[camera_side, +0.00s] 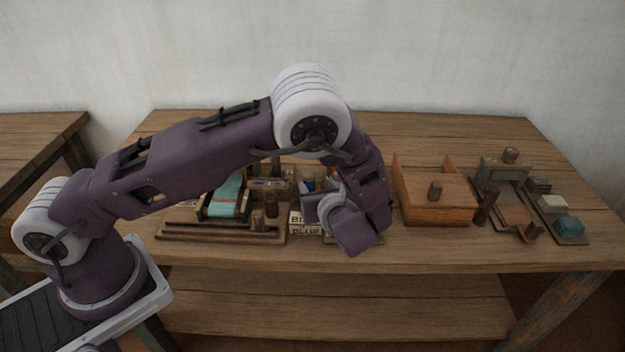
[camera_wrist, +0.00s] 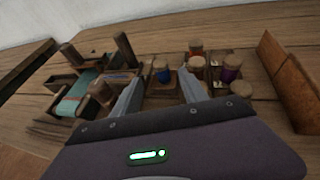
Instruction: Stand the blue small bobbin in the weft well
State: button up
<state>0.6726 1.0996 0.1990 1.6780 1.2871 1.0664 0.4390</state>
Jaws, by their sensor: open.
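I cannot tell whether that holder is the weft well. In the side view a patch of blue (camera_side: 308,185) shows just left of my wrist, and my fingers are hidden there.
Other bobbins, one orange (camera_wrist: 196,48) and one purple (camera_wrist: 231,70), stand just right. A small loom with turquoise cloth (camera_side: 226,195) is left, beside posts. An orange-brown wooden box (camera_side: 435,212) stands right. The table front is clear.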

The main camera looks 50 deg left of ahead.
jog(key=shift+v, duration=0.8)
jog(key=s+a+r+n+g+h, duration=0.4)
jog(key=s+r+n+g+h, duration=0.1)
jog(key=s+r+n, duration=0.85)
jog(key=s+d+r+n+t+h, duration=0.2)
jog(key=s+d+r+n+h, duration=0.1)
jog(key=s, duration=0.4)
jog(key=s+d+r+n+t+h, duration=0.1)
jog(key=s+d+r+n+h, duration=0.1)
jog(key=s+r+n, duration=0.4)
jog(key=shift+s+d+n+t+h, duration=0.4)
jog(key=shift+s+n+h, duration=0.35)
jog(key=shift+h, duration=0.05)
